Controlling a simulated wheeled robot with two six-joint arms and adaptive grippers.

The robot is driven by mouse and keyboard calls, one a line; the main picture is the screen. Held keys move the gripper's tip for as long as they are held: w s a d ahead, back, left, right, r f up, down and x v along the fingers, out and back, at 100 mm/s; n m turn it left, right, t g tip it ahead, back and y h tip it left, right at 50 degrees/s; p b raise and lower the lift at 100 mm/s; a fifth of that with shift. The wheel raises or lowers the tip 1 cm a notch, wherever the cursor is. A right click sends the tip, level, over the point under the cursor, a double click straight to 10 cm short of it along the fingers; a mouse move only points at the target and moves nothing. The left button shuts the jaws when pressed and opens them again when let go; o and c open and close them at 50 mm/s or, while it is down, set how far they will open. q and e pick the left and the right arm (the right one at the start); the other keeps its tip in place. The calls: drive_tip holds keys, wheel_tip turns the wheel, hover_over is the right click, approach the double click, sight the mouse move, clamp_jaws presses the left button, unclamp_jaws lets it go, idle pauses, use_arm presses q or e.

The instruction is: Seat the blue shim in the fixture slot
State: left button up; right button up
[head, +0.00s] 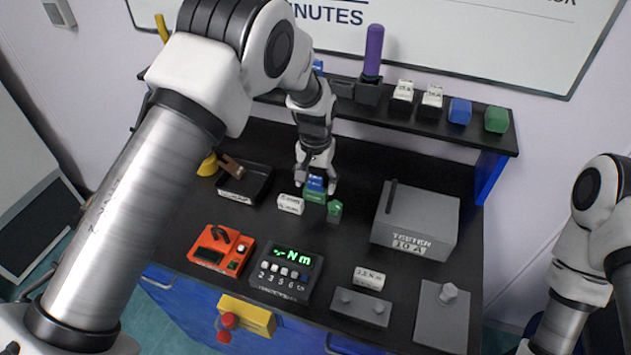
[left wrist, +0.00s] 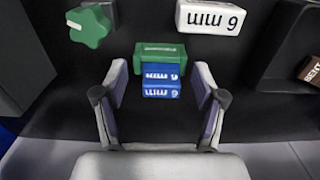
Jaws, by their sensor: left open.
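The blue shim (head: 315,183), marked 6 mm, stands at the middle of the bench. It also shows in the left wrist view (left wrist: 161,80), midway between the fingers. A green block (head: 315,196), likely the fixture, is against or right beside it and also shows in the left wrist view (left wrist: 160,53). I cannot tell whether the shim sits in a slot. My left gripper (head: 316,181) is open, pointing down, with one finger on each side of the shim and a gap on both sides in the wrist view (left wrist: 160,100). My right gripper is out of view.
A white 6 mm block (head: 290,204) and a green knob (head: 335,209) stand close by. A black tray (head: 262,190), an orange device (head: 213,255), a torque display (head: 287,272) and a grey tester box (head: 417,212) surround them. A shelf (head: 440,118) runs behind.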

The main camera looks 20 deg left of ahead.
sight(316, 178)
use_arm(q)
wheel_tip(316, 178, up, 12)
drive_tip(key=shift+f, duration=0.2)
drive_tip(key=shift+s, duration=0.1)
idle(0.3)
